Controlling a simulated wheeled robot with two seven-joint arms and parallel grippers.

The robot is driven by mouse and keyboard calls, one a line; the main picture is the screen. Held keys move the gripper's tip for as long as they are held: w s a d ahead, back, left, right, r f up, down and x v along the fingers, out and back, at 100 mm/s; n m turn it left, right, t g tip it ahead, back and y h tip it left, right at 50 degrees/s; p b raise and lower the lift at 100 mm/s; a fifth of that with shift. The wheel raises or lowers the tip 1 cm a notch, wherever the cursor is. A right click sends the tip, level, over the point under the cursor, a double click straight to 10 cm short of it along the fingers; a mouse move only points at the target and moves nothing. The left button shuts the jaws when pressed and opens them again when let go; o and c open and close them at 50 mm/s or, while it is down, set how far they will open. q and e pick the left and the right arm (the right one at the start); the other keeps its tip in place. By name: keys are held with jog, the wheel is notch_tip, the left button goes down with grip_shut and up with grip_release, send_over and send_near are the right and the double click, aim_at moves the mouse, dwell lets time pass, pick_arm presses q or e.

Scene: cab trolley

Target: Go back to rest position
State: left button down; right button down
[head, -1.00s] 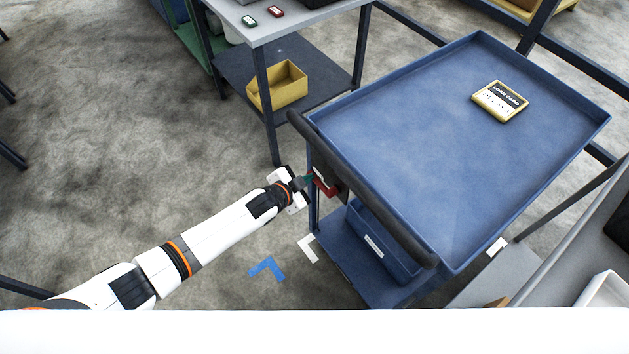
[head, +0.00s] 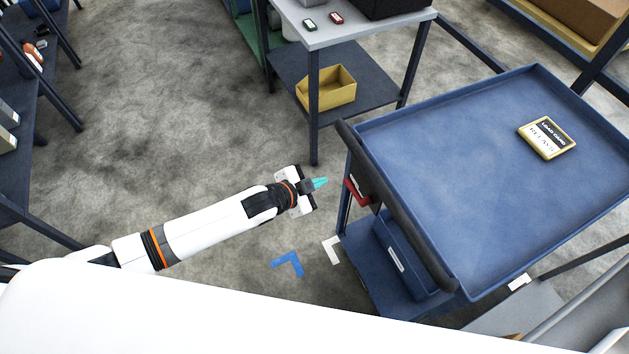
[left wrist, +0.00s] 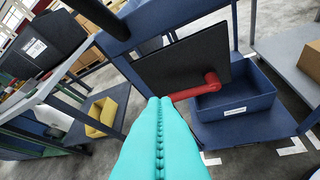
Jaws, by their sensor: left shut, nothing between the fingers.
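My left gripper (head: 320,184) is shut and empty, with its teal fingers pressed together. It also shows in the left wrist view (left wrist: 160,140), pointing toward the cart. In the head view it hangs in the air to the left of the blue cart (head: 470,190), with a gap between its tips and the cart's handle (head: 395,210). A red lever (head: 357,192) sits below the handle; in the left wrist view the red lever (left wrist: 198,90) is in front of a dark panel. My right gripper is not in view.
A grey table (head: 345,32) with a yellow bin (head: 328,90) on its lower shelf stands behind. Blue and white corner marks (head: 289,264) are on the floor. Open floor (head: 170,110) lies to the left of the cart.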

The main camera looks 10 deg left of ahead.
pick_arm(q)
jog(key=s+a+f+n+g+y, duration=0.1)
jog(key=s+a+f+n+y, duration=0.1)
jog(key=s+a+f, duration=0.35)
jog(key=s+a+f+n+g+y, duration=0.1)
jog(key=s+a+f+n+y, duration=0.15)
jog(key=f, duration=0.65)
jog(key=s+a+f+n+g+y, duration=0.1)
jog(key=s+a+f+n, duration=0.15)
jog(key=a+f, duration=0.4)
jog(key=s+f+n+g, duration=0.1)
jog(key=s+f, duration=0.4)
jog(key=s, duration=0.5)
jog(key=s+f+n+g+y, duration=0.1)
jog(key=s+f, duration=0.3)
jog(key=s, duration=0.7)
jog(key=s+a+f+n+g, duration=0.1)
jog(key=s+f, duration=0.4)
jog(key=s, duration=0.6)
jog(key=n+g, duration=0.1)
jog(key=g, duration=0.1)
jog(key=shift+f+g+y, duration=0.3)
jog(key=shift+f+y, duration=0.05)
